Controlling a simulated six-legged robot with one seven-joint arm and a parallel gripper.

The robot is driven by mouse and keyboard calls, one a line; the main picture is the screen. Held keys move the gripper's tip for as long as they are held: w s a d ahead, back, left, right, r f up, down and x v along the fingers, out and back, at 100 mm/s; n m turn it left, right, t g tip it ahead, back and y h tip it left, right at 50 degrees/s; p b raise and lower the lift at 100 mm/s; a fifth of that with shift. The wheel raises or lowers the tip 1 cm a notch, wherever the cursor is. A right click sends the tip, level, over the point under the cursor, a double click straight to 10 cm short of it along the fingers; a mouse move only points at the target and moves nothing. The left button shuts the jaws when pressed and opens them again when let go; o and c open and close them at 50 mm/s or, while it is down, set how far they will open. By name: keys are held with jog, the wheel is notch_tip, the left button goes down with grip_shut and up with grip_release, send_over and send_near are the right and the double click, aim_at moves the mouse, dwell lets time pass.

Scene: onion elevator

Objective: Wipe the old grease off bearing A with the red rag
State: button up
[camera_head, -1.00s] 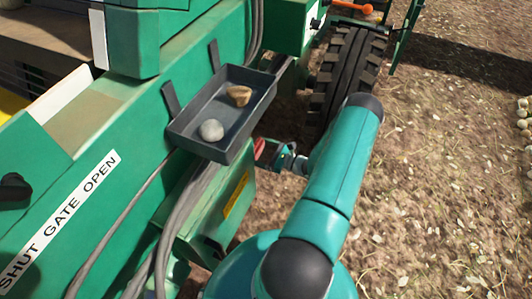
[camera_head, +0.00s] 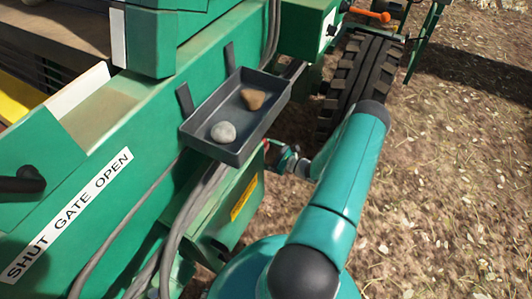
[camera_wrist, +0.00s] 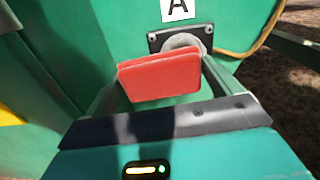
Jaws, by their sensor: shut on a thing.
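The red rag (camera_wrist: 158,82) is a folded, flat red pad in the wrist view. My gripper (camera_wrist: 160,92) is shut on it. Bearing A (camera_wrist: 183,42) is a round grey piece on a dark square plate, bolted to the green machine wall under a white label "A" (camera_wrist: 177,9). The rag is in front of the bearing and covers its lower left part; I cannot tell whether they touch. Any grease is not clear to see. In the head view my gripper (camera_head: 287,160) is beside the machine, and only a sliver of red shows past the tray.
A dark tray (camera_head: 190,133) on the machine side holds a pale stone (camera_head: 223,132) and a brown lump (camera_head: 253,98). Grey cables (camera_head: 180,232) hang below it. A black tyre (camera_head: 350,75) stands behind my arm. Open soil lies to the right.

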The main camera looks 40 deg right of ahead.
aim_at(268, 147)
jog(key=shift+x, duration=1)
jog(key=shift+w+d, duration=0.35)
jog(key=shift+d, duration=0.35)
jog(key=shift+w+d, duration=0.35)
jog(key=shift+d, duration=0.35)
jog(key=shift+s+a, duration=0.3)
jog(key=shift+a, duration=0.5)
jog(key=shift+s+a, duration=0.3)
jog(key=shift+a, duration=0.5)
jog(key=shift+s+d, duration=0.1)
jog(key=shift+v, duration=3)
jog(key=shift+d, duration=0.1)
